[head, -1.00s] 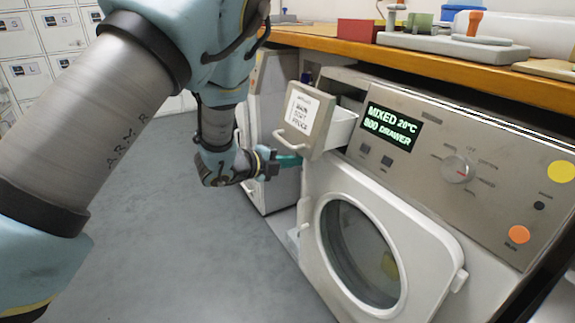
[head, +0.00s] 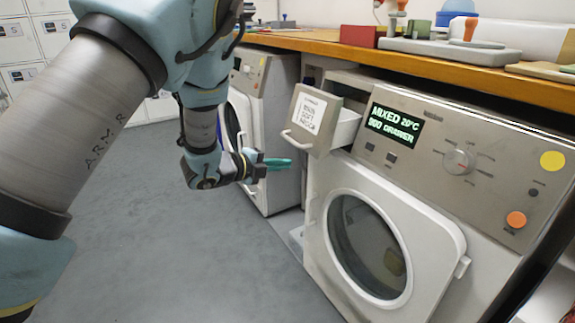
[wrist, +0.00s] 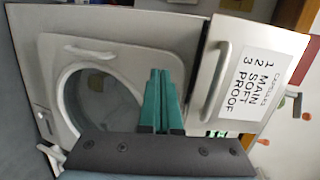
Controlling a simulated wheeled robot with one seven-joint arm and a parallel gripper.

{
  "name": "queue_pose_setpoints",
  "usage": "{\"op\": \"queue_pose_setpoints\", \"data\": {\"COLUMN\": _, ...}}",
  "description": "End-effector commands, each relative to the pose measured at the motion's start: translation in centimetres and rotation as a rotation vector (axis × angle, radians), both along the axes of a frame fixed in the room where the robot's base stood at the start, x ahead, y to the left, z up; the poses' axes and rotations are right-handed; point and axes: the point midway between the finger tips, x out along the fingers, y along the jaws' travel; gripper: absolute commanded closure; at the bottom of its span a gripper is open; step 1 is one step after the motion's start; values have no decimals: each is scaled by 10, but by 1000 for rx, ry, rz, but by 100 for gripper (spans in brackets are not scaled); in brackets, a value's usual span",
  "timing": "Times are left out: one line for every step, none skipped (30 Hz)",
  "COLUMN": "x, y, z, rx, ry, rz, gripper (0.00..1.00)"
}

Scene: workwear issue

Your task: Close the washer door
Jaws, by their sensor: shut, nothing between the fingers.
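The washer door (head: 450,232) is a white panel with a round glass window (head: 372,245) on the front of the right-hand machine. My gripper (head: 284,163), with teal fingers, is shut and empty, left of the door and just below the open drawer. In the wrist view its fingertips (wrist: 160,72) are in front of the door, and they cover part of it.
The detergent drawer (head: 312,118) with a white label stands pulled out above the door's upper left. The control panel (head: 480,165) reads MIXED 20°C and DRAWER. A second machine (head: 270,130) stands behind my gripper. A wooden counter (head: 330,46) runs above. The grey floor at left is clear.

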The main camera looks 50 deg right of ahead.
Motion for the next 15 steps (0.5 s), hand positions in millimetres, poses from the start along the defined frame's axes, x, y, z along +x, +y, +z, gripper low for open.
{"op": "queue_pose_setpoints", "data": {"x": 3, "y": 5, "z": 4, "rx": -2, "ry": 1, "rz": 2, "gripper": 100}}
{"op": "queue_pose_setpoints", "data": {"x": 4, "y": 9, "z": 5, "rx": -2, "ry": 0, "rz": 3, "gripper": 100}}
{"op": "queue_pose_setpoints", "data": {"x": 6, "y": 14, "z": 6, "rx": -2, "ry": 1, "rz": 4, "gripper": 100}}
{"op": "queue_pose_setpoints", "data": {"x": 7, "y": 17, "z": 7, "rx": -1, "ry": 1, "rz": 3, "gripper": 100}}
{"op": "queue_pose_setpoints", "data": {"x": 8, "y": 22, "z": 9, "rx": -1, "ry": 1, "rz": 3, "gripper": 100}}
{"op": "queue_pose_setpoints", "data": {"x": 10, "y": 27, "z": 11, "rx": -1, "ry": 1, "rz": 3, "gripper": 100}}
{"op": "queue_pose_setpoints", "data": {"x": 11, "y": 31, "z": 12, "rx": -2, "ry": 1, "rz": 4, "gripper": 100}}
{"op": "queue_pose_setpoints", "data": {"x": 13, "y": 35, "z": 14, "rx": -3, "ry": 0, "rz": 4, "gripper": 100}}
{"op": "queue_pose_setpoints", "data": {"x": 15, "y": 41, "z": 15, "rx": -2, "ry": 0, "rz": 3, "gripper": 100}}
{"op": "queue_pose_setpoints", "data": {"x": 16, "y": 46, "z": 17, "rx": -1, "ry": 1, "rz": 4, "gripper": 100}}
{"op": "queue_pose_setpoints", "data": {"x": 17, "y": 50, "z": 18, "rx": -2, "ry": 1, "rz": 4, "gripper": 100}}
{"op": "queue_pose_setpoints", "data": {"x": 19, "y": 55, "z": 20, "rx": -2, "ry": 1, "rz": 4, "gripper": 100}}
{"op": "queue_pose_setpoints", "data": {"x": 20, "y": 58, "z": 21, "rx": -2, "ry": 1, "rz": 3, "gripper": 100}}
{"op": "queue_pose_setpoints", "data": {"x": 21, "y": 61, "z": 22, "rx": -2, "ry": 1, "rz": 2, "gripper": 100}}
{"op": "queue_pose_setpoints", "data": {"x": 22, "y": 64, "z": 23, "rx": -2, "ry": 1, "rz": 2, "gripper": 100}}
